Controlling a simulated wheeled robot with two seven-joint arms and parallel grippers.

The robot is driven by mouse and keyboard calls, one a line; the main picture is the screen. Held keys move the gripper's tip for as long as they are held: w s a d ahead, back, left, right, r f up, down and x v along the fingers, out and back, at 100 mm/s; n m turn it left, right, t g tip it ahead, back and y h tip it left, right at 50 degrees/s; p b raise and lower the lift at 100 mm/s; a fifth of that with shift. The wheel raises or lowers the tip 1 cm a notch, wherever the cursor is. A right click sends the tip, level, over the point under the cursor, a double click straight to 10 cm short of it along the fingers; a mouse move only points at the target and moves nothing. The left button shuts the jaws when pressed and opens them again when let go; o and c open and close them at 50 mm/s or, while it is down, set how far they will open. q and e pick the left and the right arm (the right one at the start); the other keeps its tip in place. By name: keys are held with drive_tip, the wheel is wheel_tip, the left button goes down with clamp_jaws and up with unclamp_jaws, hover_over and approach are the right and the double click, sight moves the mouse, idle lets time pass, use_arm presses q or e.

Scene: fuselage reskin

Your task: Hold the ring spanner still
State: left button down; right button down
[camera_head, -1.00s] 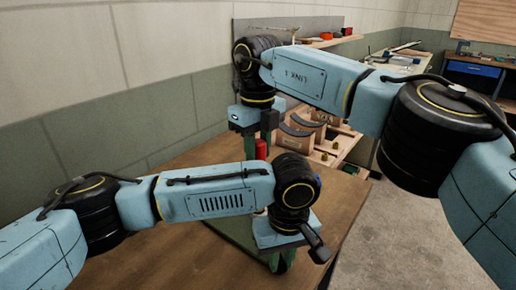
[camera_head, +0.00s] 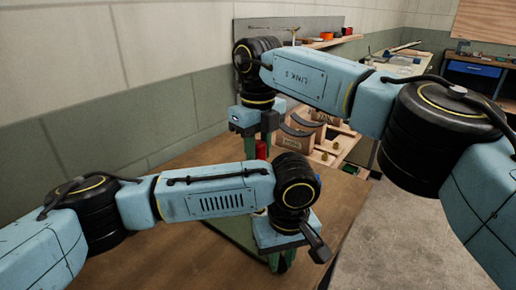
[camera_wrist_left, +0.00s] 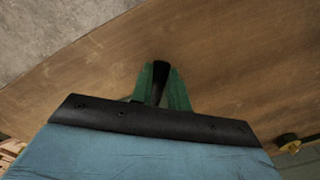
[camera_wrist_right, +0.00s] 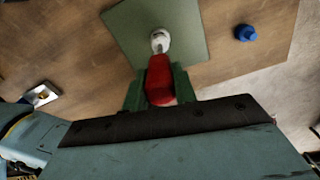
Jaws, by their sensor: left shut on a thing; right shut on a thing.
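My left gripper (camera_head: 281,260) is low over the brown table, below my left wrist. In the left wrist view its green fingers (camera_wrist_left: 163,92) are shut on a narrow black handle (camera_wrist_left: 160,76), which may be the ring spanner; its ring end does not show. My right gripper (camera_head: 261,143) is farther back, shut on a red handle (camera_head: 261,150). In the right wrist view the red handle (camera_wrist_right: 159,80) lies between the green fingers (camera_wrist_right: 160,88). A pale metal end (camera_wrist_right: 160,40) shows beyond it, over a green mat (camera_wrist_right: 187,20). Whether it touches the mat cannot be told.
The wooden table (camera_head: 180,255) is largely clear around the grippers. A blue round piece (camera_wrist_right: 245,33) lies beside the mat, and a small pale plate with a yellowish piece (camera_wrist_right: 41,95) lies at left. A wooden rack (camera_head: 325,150) stands behind the table's far edge.

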drive_tip(key=shift+f, duration=0.7)
drive_tip(key=m, duration=0.3)
drive_tip(key=shift+m, duration=0.4)
drive_tip(key=m, duration=1.1)
drive_tip(key=shift+d, duration=0.1)
drive_tip(key=shift+n, duration=0.4)
drive_tip(key=shift+n, duration=1.4)
